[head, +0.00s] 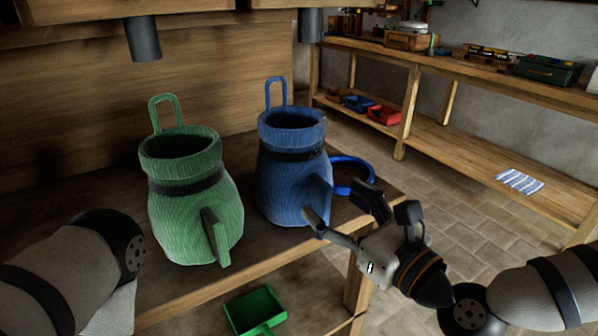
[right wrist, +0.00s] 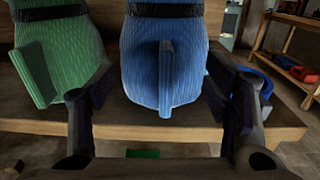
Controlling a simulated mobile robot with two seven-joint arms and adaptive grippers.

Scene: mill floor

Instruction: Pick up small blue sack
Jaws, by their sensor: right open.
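The small blue sack (head: 288,178) stands upright on the wooden bench, open at the top, with a dark band, a loop at the back and a flat blue tab at the front. In the right wrist view the blue sack (right wrist: 158,62) is centred ahead, between the two fingers. My right gripper (head: 345,217) is open and empty at the sack's front right; one fingertip is close to the tab, and I cannot tell if it touches. My left arm (head: 70,265) shows at the lower left; its gripper is out of view.
A green sack (head: 190,215) stands left of the blue one. A blue ring (head: 352,175) lies at the bench's right end. A green scoop (head: 255,310) is below the bench top. Shelving (head: 480,160) with boxes and a striped cloth (head: 520,181) stands at right.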

